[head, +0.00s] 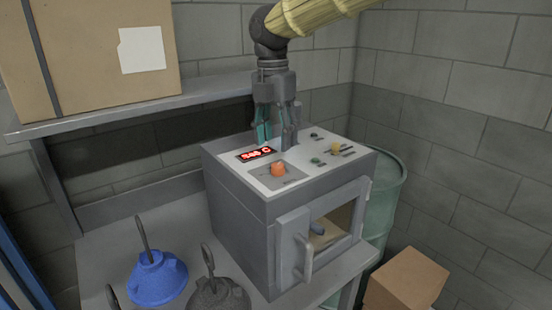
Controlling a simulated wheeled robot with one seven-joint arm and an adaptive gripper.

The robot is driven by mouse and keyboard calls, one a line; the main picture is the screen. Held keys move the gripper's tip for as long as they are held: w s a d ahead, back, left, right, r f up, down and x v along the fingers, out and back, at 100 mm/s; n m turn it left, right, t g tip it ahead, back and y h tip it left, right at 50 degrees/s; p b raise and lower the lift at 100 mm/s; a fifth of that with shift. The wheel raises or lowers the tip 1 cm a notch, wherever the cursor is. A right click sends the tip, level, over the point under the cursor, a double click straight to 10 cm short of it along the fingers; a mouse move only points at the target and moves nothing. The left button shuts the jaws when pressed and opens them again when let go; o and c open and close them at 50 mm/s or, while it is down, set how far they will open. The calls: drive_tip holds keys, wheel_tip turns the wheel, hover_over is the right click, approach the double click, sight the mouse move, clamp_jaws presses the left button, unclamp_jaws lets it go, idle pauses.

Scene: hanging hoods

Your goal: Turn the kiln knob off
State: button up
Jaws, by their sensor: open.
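The kiln (235,214) is a grey box on a bench, with a light control panel on its top. An orange-red knob (278,169) sits on the panel's front left part. Behind it a lit red display (256,154) seems to read about 500 C. My gripper (276,140) points down over the back of the panel, behind the knob and display. It is open and apart from the knob, with nothing seen between its fingers. The kiln's front door (308,250) has a handle and a window opening. The knob's exact pointer direction is too small to tell.
A yellow control (336,148) and small green and dark buttons lie on the panel's right. A cardboard box (90,50) stands on a shelf at left. A blue hood (156,278) and a dark hood (217,294) lie before the kiln. A green barrel (388,200) stands at right.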

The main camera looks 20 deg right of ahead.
sight(277, 165)
wheel_tip(277, 165, down, 7)
drive_tip(key=shift+d+p, duration=0.1)
drive_tip(key=shift+p, duration=0.45)
drive_tip(key=shift+s, duration=0.1)
drive_tip(key=c, duration=1.1)
